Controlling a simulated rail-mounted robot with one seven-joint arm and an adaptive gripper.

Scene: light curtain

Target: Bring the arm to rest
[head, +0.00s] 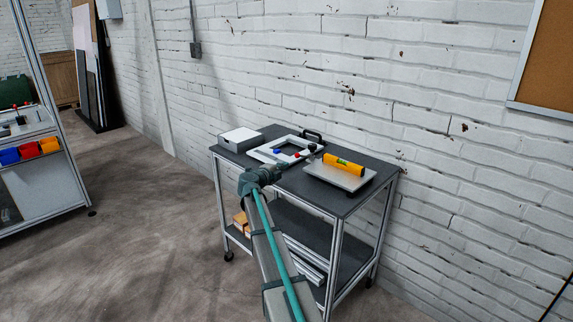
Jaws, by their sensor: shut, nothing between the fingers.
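My arm reaches up from the bottom of the head view toward a dark-topped cart. My gripper (284,167) is small and dark at the arm's far end, over the cart's near edge. It is shut and nothing shows in it. A yellow cylinder (344,165) lies on a light grey plate (327,174) to its right, apart from the gripper. Part of the gripper blends into the dark cart top.
The cart (348,205) stands against a white brick wall. A shelf (45,190) with coloured bins stands far left. The floor between is clear.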

